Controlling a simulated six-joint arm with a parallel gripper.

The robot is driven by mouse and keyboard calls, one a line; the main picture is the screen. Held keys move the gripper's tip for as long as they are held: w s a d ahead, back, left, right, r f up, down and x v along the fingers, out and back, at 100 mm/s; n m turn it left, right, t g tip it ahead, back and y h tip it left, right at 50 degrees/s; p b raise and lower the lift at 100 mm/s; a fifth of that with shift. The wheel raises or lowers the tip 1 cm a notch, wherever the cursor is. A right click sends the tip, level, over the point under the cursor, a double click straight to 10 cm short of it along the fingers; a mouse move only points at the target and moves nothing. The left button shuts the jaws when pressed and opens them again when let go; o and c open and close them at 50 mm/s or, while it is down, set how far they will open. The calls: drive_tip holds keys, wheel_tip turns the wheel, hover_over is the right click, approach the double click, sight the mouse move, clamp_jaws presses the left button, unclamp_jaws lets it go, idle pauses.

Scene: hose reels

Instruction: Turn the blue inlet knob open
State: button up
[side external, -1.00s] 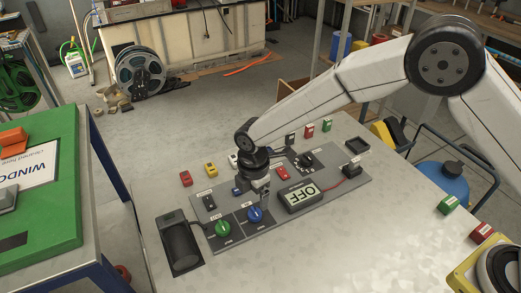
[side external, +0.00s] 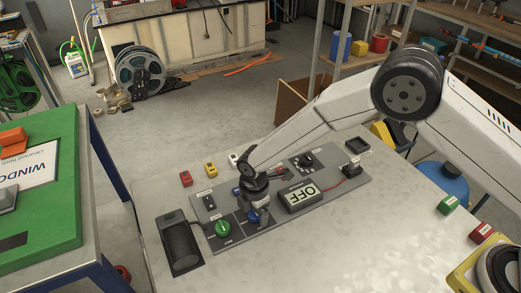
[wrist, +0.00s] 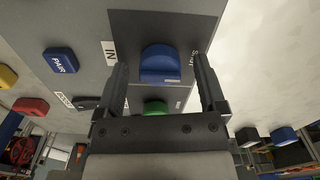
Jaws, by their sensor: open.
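The blue inlet knob (side external: 254,216) sits on a dark plate of the grey panel, partly covered by my gripper in the side view. In the wrist view the blue knob (wrist: 160,64) shows between my two fingers, a little beyond their tips, with an "IN" label to its left. My gripper (wrist: 158,70) is open, and I see gaps between both fingers and the knob. In the side view my gripper (side external: 256,204) is directly above the knob; whether it touches cannot be told. The green knob (side external: 222,228) is on the panel left of the blue one.
A display reading OFF (side external: 301,197) stands right of the blue knob. A black switch (side external: 209,202) and a dark cylinder in a tray (side external: 181,245) are to the left. Red (side external: 186,178) and yellow (side external: 210,168) blocks lie behind the panel. The front of the table is clear.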

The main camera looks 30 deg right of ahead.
clamp_jaws()
drive_tip(key=shift+m, duration=0.5)
drive_tip(key=m, duration=0.3)
drive_tip(key=shift+m, duration=0.3)
drive_tip(key=m, duration=0.4)
drive_tip(key=shift+m, duration=0.3)
drive_tip(key=m, duration=0.8)
drive_tip(key=shift+m, duration=0.3)
